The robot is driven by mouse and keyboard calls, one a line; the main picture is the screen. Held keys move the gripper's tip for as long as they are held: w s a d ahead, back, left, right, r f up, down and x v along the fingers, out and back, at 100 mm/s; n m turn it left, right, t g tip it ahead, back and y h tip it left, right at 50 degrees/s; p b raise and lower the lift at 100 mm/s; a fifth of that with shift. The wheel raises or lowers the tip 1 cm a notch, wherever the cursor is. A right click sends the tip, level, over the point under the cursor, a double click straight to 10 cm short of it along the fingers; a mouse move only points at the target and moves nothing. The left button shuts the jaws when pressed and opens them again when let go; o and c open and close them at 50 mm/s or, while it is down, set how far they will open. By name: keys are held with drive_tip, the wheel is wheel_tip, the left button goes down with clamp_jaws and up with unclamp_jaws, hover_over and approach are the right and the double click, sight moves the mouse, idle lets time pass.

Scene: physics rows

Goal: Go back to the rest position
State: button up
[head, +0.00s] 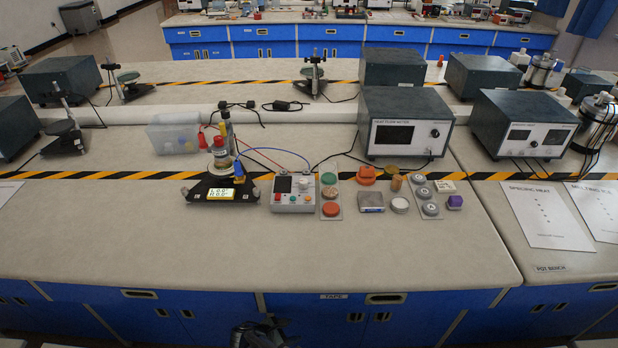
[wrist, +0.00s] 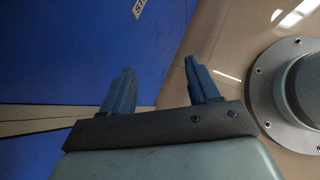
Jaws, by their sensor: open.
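My gripper (head: 262,334) shows at the bottom edge of the head view, low in front of the blue cabinet doors and below the bench top. In the wrist view my gripper (wrist: 158,88) has its two blue fingers spread wide apart with nothing between them. Blue cabinet fronts (wrist: 60,60) lie beyond the left finger, and tan floor (wrist: 230,45) shows beyond the right one. The gripper touches nothing that I can see.
The bench top (head: 130,250) has a clear front strip above the gripper. Farther back stand a scale-like device with a lit display (head: 220,194), a grey control box (head: 293,192), several small coloured pieces and a heat flow meter (head: 405,130). Paper sheets (head: 548,215) lie at right.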

drive_tip(key=s+d+f+m+g, duration=0.1)
drive_tip(key=s+d+m+g, duration=0.15)
drive_tip(key=d, duration=0.35)
drive_tip(key=s+d+f+m+g+y, duration=0.1)
drive_tip(key=s+d+f+m+g, duration=0.15)
drive_tip(key=d+m, duration=0.2)
drive_tip(key=s+d+m+g, duration=0.2)
drive_tip(key=s+d+m, duration=0.1)
drive_tip(key=d, duration=0.4)
drive_tip(key=s+d+m+g+y, duration=0.2)
drive_tip(key=s+d+m+y, duration=0.1)
drive_tip(key=s+m, duration=0.3)
drive_tip(key=s+d+m+g+y, duration=0.3)
drive_tip(key=s+m+y, duration=0.1)
drive_tip(key=s+m, duration=0.3)
drive_tip(key=shift+s+d+f+m, duration=0.2)
drive_tip(key=shift+s+m, duration=0.1)
drive_tip(key=shift+m, duration=0.3)
